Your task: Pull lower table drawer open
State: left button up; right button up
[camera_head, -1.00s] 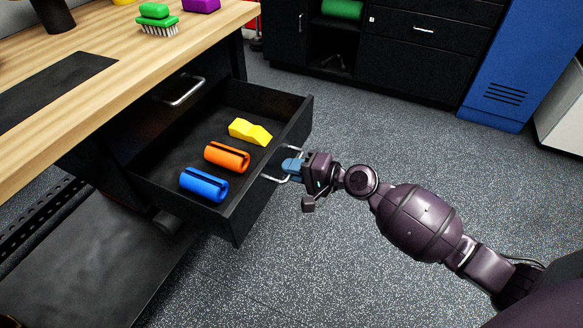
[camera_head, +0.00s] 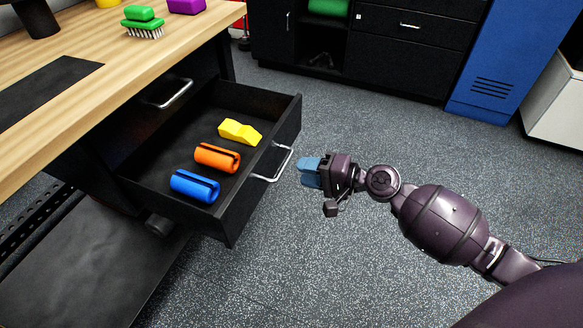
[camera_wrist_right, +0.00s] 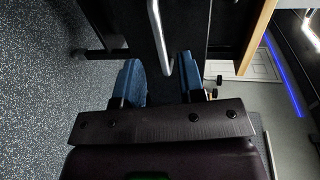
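The lower table drawer (camera_head: 230,212) is black and stands pulled out from under the wooden table. Its silver bar handle (camera_head: 275,164) is on the front. Inside lie a blue cylinder (camera_head: 195,187), an orange cylinder (camera_head: 217,158) and a yellow block (camera_head: 240,132). My right gripper (camera_head: 308,172) is a little to the right of the handle, apart from it. In the right wrist view, the handle (camera_wrist_right: 158,35) is ahead of the fingers (camera_wrist_right: 162,84), which are spread with nothing between them. My left gripper is not seen.
The upper drawer handle (camera_head: 175,93) is above the open drawer, under the wooden tabletop (camera_head: 110,83). A green brush (camera_head: 141,24) and a purple block (camera_head: 187,6) are on top. Black cabinets (camera_head: 400,55) and a blue locker (camera_head: 497,65) stand behind. The grey floor right of the drawer is clear.

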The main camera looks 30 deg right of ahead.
jog(key=v, duration=0.4)
jog(key=shift+s+d, duration=0.15)
jog(key=shift+r, duration=0.1)
dwell(0.3)
